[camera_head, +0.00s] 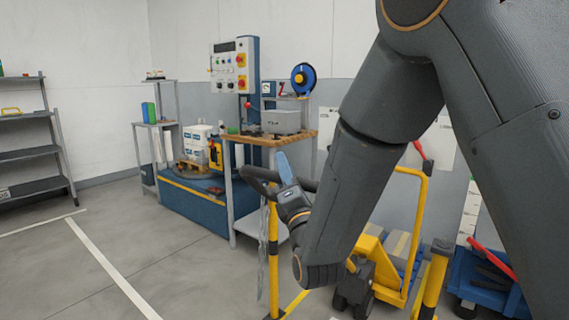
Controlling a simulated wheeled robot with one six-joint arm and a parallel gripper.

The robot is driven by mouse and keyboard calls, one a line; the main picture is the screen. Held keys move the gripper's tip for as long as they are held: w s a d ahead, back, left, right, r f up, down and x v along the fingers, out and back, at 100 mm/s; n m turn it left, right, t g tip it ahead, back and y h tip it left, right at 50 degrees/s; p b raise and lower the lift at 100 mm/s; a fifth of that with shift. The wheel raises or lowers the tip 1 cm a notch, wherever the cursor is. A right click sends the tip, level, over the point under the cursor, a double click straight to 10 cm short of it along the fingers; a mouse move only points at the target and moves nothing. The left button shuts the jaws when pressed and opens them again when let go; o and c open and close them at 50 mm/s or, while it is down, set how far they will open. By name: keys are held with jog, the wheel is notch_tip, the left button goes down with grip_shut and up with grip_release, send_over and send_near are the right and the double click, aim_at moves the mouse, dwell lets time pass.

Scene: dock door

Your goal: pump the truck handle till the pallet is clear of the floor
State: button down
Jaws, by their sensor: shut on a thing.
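The truck handle (257,174) is a dark loop at the top of a yellow upright, near the middle of the head view. My gripper (286,172) is shut on the handle's loop, with its blue-tipped end reaching across it. My wrist and forearm hide the right part of the handle and much of what lies behind.
The blue platform (190,201) and a wooden-topped bench (270,140) stand behind the handle. A yellow wheeled frame (414,240) and a blue cart (478,280) crowd the right. Grey shelves (35,152) stand far left. The floor at left is clear.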

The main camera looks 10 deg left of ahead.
jog(key=shift+s+a, duration=0.35)
jog(key=shift+s, duration=0.2)
jog(key=shift+a+r, duration=0.1)
jog(key=c, duration=1.8)
grip_release()
jog(key=shift+s+r, duration=0.1)
jog(key=shift+o, duration=1.3)
jog(key=shift+s+a, duration=0.1)
jog(key=shift+s, duration=0.05)
jog(key=shift+d+f, duration=0.2)
jog(key=shift+f, duration=0.05)
jog(key=v, duration=0.7)
jog(key=shift+d+f, duration=0.15)
jog(key=shift+f, duration=0.05)
jog(key=shift+s, duration=0.1)
